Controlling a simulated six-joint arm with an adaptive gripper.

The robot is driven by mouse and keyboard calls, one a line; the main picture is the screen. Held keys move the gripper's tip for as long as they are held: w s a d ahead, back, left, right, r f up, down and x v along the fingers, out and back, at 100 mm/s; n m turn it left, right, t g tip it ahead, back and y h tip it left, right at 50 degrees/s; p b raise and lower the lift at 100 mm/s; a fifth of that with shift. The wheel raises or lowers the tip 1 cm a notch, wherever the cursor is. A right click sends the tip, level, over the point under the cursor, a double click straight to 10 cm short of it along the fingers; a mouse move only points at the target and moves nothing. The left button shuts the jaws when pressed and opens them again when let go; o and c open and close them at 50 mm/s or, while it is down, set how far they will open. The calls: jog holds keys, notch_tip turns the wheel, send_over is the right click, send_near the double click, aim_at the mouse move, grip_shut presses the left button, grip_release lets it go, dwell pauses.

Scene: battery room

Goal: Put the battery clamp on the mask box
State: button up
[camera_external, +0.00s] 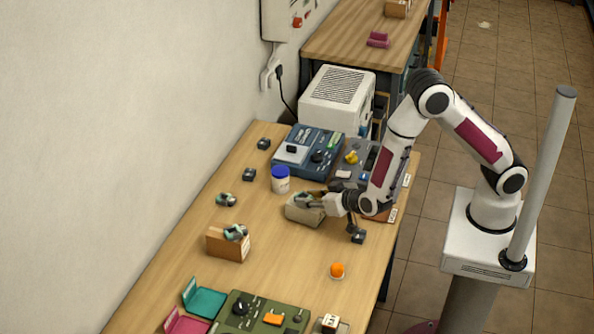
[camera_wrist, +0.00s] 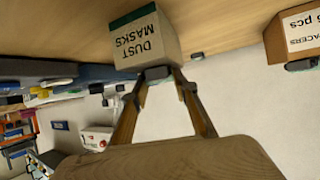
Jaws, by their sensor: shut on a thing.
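The mask box (camera_external: 303,216), a beige carton, stands on the wooden table. In the wrist view it appears upside down as the "DUST MASKS" box (camera_wrist: 150,42) with a green stripe. My gripper (camera_external: 312,200) reaches in from the right at the box's top. In the wrist view my gripper (camera_wrist: 160,77) has its two fingers shut on the battery clamp (camera_wrist: 157,74), a dark grey and teal piece. The clamp (camera_external: 304,199) is at the box's top; I cannot tell whether it rests there. The fingers partly hide it.
A brown spacers box (camera_external: 226,246) stands nearer the camera with a similar clamp (camera_external: 237,232) on top. Another similar piece (camera_external: 227,200) lies on the table. A blue-lidded jar (camera_external: 280,180) stands behind the mask box. An orange ball (camera_external: 337,270) sits in front; table around it is clear.

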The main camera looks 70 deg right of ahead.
jog(key=o, duration=1.1)
jog(key=shift+r, duration=0.15)
jog(key=shift+s+a+r, duration=0.1)
jog(key=shift+s+r, duration=0.05)
jog(key=shift+v, duration=5.8)
